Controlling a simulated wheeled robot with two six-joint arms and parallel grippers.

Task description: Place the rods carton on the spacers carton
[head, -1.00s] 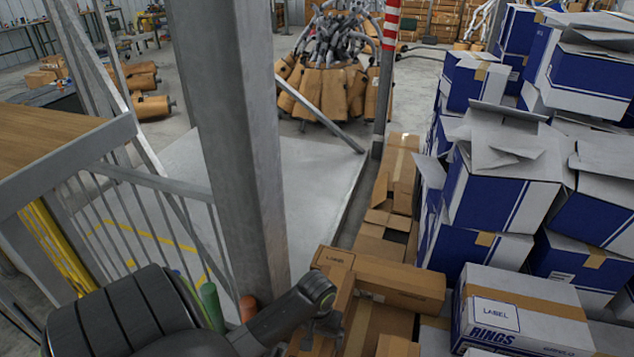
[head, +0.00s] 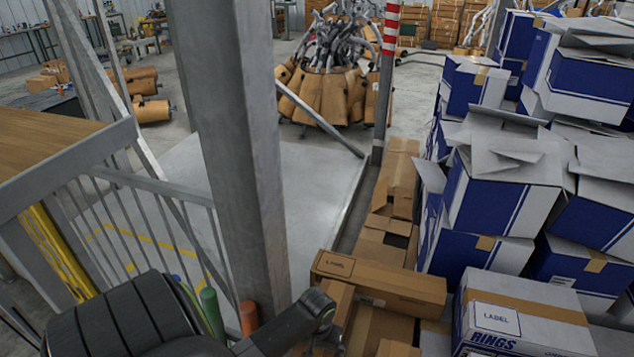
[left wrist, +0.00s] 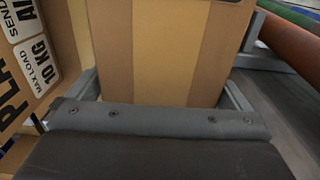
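In the left wrist view, a brown carton (left wrist: 165,50) with a lighter tape strip stands right in front of my left gripper (left wrist: 162,92). One grey finger shows at each side of the carton; whether they press on it is unclear. No rods or spacers name is readable, so I cannot tell which cartons are those. In the head view, my left arm reaches in from the bottom left over brown cartons, and its fingers are hidden. A long brown carton (head: 400,288) marked LABEL lies just right of the arm's end. My right gripper is out of view.
A blue-and-white RINGS carton (head: 540,308) sits at the lower right, below tall stacks of blue-and-white cartons (head: 505,190). A grey post (head: 235,150) and a railing (head: 150,180) stand at the left. A carton printed MAX LOAD 10 KG (left wrist: 25,85) is close by in the wrist view.

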